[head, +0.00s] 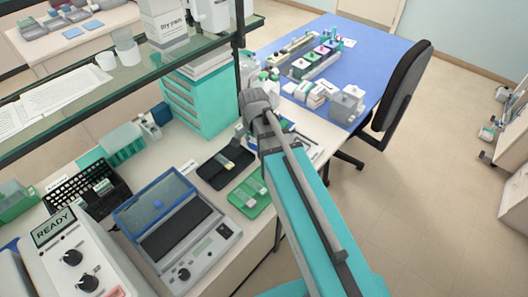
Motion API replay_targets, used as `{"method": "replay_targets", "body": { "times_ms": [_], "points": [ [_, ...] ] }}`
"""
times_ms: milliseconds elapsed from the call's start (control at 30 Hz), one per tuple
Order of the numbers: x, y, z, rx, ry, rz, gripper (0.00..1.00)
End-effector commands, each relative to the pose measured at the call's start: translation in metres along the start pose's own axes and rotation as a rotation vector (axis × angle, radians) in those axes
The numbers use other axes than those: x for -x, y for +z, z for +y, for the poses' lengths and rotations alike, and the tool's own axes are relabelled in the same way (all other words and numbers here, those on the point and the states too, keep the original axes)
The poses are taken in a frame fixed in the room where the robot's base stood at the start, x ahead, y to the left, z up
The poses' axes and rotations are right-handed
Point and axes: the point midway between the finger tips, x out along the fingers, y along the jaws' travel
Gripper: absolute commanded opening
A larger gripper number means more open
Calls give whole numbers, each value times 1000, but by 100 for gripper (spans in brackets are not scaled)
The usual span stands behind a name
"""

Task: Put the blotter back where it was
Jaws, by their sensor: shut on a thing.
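My arm reaches up from the lower right over the edge of the white bench (262,224). Its grey joint (258,102) stands in front of the bench's far end. My gripper is hidden behind the arm, so its fingers and anything between them do not show. I cannot make out the blotter anywhere. A dark tray (211,176) and a green tray (240,205), both with slide-like pieces on them, lie on the bench left of my arm.
An open grey device with a blue lid (155,205) and a machine reading READY (65,250) fill the near bench. A glass shelf (70,112) overhangs it. Teal drawers (205,105) stand behind. A blue table (375,60) with several racks and a dark chair (405,85) are beyond.

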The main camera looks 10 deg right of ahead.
Motion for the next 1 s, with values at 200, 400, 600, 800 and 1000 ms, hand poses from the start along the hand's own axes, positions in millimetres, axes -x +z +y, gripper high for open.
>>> {"method": "replay_targets", "body": {
  "times_ms": [200,400,600,800,1000],
  "points": [
    [3,-6,59,-102,0,0,14],
    [3,-8,80,-146,0,1,14],
    [3,-10,83,-152,0,1,14],
    [3,-10,82,-151,0,1,14],
    [0,-14,77,-150,0,1,14]
  ]
}}
